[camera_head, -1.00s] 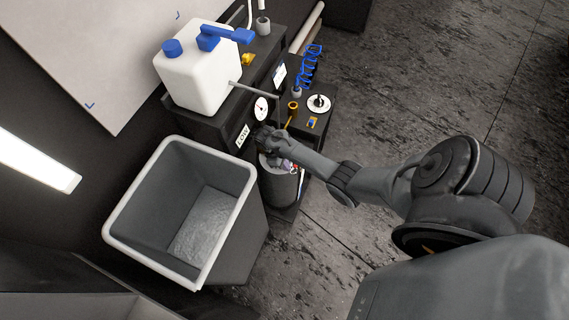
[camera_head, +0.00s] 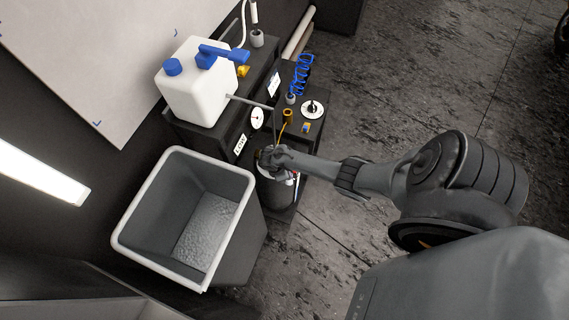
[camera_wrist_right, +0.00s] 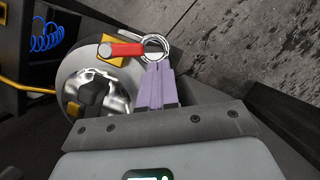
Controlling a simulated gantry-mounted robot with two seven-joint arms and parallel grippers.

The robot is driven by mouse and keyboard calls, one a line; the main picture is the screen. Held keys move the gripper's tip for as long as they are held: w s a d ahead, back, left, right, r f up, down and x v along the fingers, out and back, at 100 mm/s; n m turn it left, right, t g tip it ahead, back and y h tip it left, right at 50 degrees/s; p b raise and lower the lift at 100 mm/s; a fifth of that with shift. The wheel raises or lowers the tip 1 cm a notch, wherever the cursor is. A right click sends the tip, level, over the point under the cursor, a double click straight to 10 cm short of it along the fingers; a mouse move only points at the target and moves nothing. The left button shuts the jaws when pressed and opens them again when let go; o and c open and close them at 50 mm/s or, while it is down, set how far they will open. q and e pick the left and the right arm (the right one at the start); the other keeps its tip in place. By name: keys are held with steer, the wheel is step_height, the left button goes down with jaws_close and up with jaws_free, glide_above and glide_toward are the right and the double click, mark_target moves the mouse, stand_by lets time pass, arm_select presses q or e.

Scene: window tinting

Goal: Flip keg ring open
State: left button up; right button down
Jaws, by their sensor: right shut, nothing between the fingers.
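The dark keg (camera_head: 276,194) stands at the front of the low black bench, its top partly hidden by my right gripper (camera_head: 274,160). In the right wrist view the keg's pale rounded top (camera_wrist_right: 72,62) has a shiny metal recess. A metal ring (camera_wrist_right: 155,46) with a red tab (camera_wrist_right: 125,49) sits at the keg's edge beside a yellow piece (camera_wrist_right: 112,60). My right gripper's purple fingers (camera_wrist_right: 156,72) are shut and empty, their tips overlapping the ring's lower edge in view. I cannot tell whether they touch it. My left gripper is not in view.
A large grey bin (camera_head: 246,176) stands left of the keg. A white jug (camera_head: 190,92) with a blue cap and handle sits on the bench behind. A yellow hose (camera_head: 286,121), gauge and blue coil (camera_head: 301,74) are nearby. Floor at right is clear.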

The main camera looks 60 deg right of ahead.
steer(key=s+n, duration=0.1)
steer(key=n+p, duration=0.1)
steer(key=s+n+t+h+p, duration=0.1)
steer(key=n, duration=0.1)
steer(key=shift+s+d+r, duration=0.1)
steer(key=shift+s+d, duration=0.25)
steer(key=shift+s+d+n+t+p, duration=0.3)
steer(key=shift+s+n+p, duration=0.15)
steer(key=shift+n, duration=0.35)
steer(key=shift+s+d+n+t+p, duration=0.3)
steer(key=shift+s+n+p, duration=0.1)
steer(key=shift+n, duration=0.4)
steer(key=shift+s, duration=0.15)
steer(key=shift+s+d, duration=0.15)
steer(key=shift+d, duration=0.1)
steer(key=p+v, duration=0.4)
steer(key=v, duration=0.6)
steer(key=shift+a+r, duration=0.25)
steer(key=shift+a, duration=0.05)
